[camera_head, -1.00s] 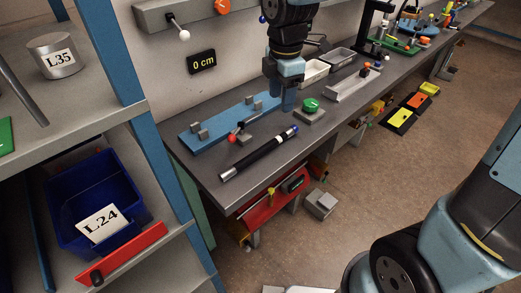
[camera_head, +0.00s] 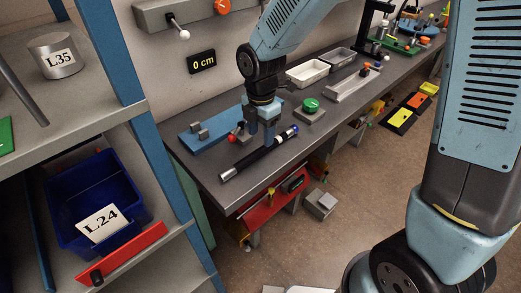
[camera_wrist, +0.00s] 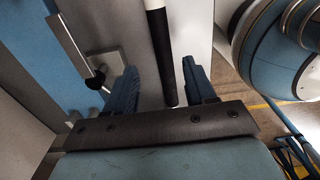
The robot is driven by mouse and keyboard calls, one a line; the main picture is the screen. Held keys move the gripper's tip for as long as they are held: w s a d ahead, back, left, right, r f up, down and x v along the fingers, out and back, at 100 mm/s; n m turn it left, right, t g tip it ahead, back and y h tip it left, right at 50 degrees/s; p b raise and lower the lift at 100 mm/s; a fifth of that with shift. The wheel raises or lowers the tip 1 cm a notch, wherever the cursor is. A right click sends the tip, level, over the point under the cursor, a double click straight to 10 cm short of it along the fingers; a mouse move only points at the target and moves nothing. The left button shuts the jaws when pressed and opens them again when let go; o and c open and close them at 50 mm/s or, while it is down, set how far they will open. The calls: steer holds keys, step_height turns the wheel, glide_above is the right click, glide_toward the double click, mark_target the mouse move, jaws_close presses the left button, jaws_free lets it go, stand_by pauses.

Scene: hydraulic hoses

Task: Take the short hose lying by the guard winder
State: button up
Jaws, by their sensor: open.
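The short hose (camera_head: 244,163) is black with a silver end and a blue-and-white far end. It lies slantwise on the bench in front of the guard winder (camera_head: 203,134), a blue plate with grey blocks and a red-knobbed crank. My gripper (camera_head: 262,138) is over the middle of the hose, pointing down. In the wrist view, my open gripper (camera_wrist: 161,72) has one finger on each side of the hose (camera_wrist: 158,45), with a gap on both sides. Whether the fingertips reach down to hose level I cannot tell.
A green button on a grey block (camera_head: 311,106) stands right of my gripper. White and grey trays (camera_head: 307,73) lie farther back. The wall display (camera_head: 201,61) reads 0 cm. A shelf with a blue bin (camera_head: 95,200) stands at the left. The bench's front edge is close to the hose.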

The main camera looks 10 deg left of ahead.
mark_target(262, 148)
steer(key=shift+s+d+f, duration=0.15)
steer(key=shift+f, duration=2.5)
jaws_close()
